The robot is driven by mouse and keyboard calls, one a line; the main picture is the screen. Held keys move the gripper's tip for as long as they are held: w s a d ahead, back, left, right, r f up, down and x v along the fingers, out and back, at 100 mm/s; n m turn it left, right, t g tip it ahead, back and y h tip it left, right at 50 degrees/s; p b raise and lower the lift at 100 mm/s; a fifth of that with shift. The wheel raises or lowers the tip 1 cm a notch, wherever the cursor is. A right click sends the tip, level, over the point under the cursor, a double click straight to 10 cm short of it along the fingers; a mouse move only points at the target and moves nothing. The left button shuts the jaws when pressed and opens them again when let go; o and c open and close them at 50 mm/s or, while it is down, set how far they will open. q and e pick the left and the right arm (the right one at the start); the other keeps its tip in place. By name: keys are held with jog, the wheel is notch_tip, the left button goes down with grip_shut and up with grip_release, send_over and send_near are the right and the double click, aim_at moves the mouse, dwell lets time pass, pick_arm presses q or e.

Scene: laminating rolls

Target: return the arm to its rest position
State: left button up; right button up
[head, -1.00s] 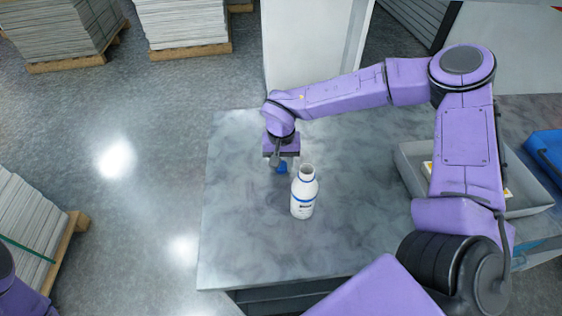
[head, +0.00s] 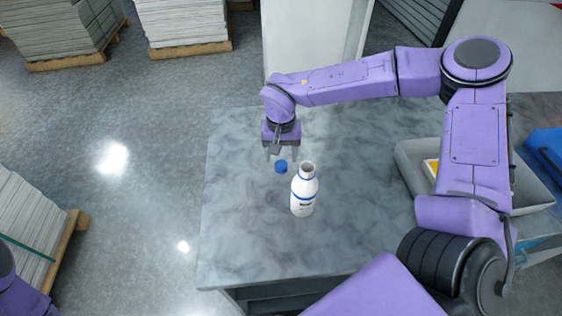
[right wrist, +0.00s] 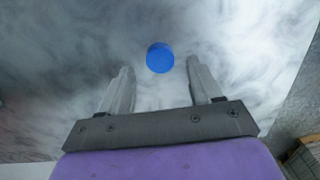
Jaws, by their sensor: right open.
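My right gripper (head: 281,152) is open and empty above the grey marbled table, just behind a blue cap (head: 281,167). In the right wrist view the blue cap (right wrist: 160,57) lies on the table beyond the two spread fingers (right wrist: 158,85), with nothing between them. A white bottle (head: 303,193) with a blue band stands upright and uncapped on the table, to the right and in front of the cap. My left gripper is out of view; only a bit of my left arm shows at the lower left edge.
The table (head: 245,235) is clear left of and in front of the bottle. A grey tray (head: 530,197) with a yellow-edged item sits at the right, near a blue container (head: 547,150). A pale panel (head: 312,45) stands behind the table. Pallets of stacked sheets (head: 180,22) stand on the floor.

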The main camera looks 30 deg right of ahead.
aim_at(281, 165)
notch_tip(281, 165, up, 8)
jog(key=shift+r, duration=0.25)
notch_tip(281, 165, down, 12)
jog(key=shift+s+r+p, duration=0.1)
jog(key=shift+r+p, duration=0.05)
jog(key=shift+p, duration=0.2)
jog(key=shift+r, duration=0.15)
jog(key=r, duration=0.1)
jog(key=a+r, duration=0.1)
jog(key=r, duration=0.1)
jog(key=s+r+b, duration=0.1)
jog(key=r, duration=0.1)
jog(key=shift+s+a, duration=0.1)
jog(key=shift+a, duration=0.3)
jog(key=shift+d+f, duration=0.1)
jog(key=shift+f, duration=0.05)
